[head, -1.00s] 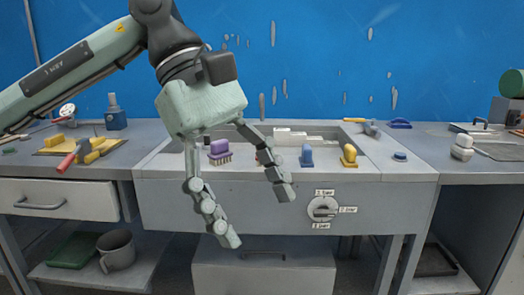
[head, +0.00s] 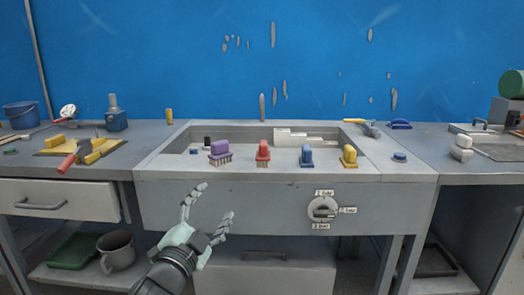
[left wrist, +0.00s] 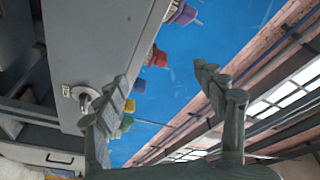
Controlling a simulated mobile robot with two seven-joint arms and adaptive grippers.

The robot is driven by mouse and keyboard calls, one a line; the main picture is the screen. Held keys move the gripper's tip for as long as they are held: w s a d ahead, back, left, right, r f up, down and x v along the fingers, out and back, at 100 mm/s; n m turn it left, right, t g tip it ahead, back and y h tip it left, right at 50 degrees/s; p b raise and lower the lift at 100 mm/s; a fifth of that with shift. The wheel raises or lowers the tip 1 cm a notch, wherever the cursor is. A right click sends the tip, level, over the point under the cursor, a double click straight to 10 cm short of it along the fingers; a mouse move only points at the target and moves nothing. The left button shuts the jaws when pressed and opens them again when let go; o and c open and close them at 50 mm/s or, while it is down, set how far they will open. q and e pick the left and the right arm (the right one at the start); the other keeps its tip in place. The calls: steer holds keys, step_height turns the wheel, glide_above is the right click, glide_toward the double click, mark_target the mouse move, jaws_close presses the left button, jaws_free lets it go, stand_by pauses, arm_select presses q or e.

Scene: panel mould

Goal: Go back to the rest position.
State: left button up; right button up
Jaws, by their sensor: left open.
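My left gripper (head: 209,212) is low in front of the bench in the head view, with its fingers pointing up. Its jaws are apart and nothing is between them. In the left wrist view the two fingers (left wrist: 168,95) also stand apart and empty. The panel mould (head: 375,195) stands behind the gripper, and the gripper does not appear to touch it. My right gripper is not in view.
A purple brush (head: 220,151), a red brush (head: 263,152), a blue handle (head: 307,155) and a yellow handle (head: 349,155) line the mould's front edge. A dial (head: 322,209) is on its front face. A grey drawer (head: 60,199) is at left.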

arm_select(q)
steer(key=s+a+f+n+g+y, duration=0.2)
steer(key=s+a+f, duration=0.1)
steer(key=f, duration=0.5)
steer(key=s+a+f+n+g+y, duration=0.2)
steer(key=s+a+f+n+g, duration=0.15)
steer(key=f, duration=0.45)
steer(key=s+a+f+n+g+y, duration=0.1)
steer(key=s+a+f+n+g, duration=0.15)
steer(key=f, duration=0.45)
steer(key=s+a+f+n+g, duration=0.2)
steer(key=s+a+f+g, duration=0.1)
steer(key=s+f, duration=0.5)
steer(key=s+a+f+n+g+y, duration=0.1)
steer(key=s+a+f+g, duration=0.2)
steer(key=s+f, duration=0.5)
steer(key=s+g, duration=0.1)
steer(key=s, duration=0.5)
steer(key=shift+s+a+f+n, duration=0.2)
steer(key=shift+s+a+n, duration=0.1)
steer(key=shift+n, duration=0.1)
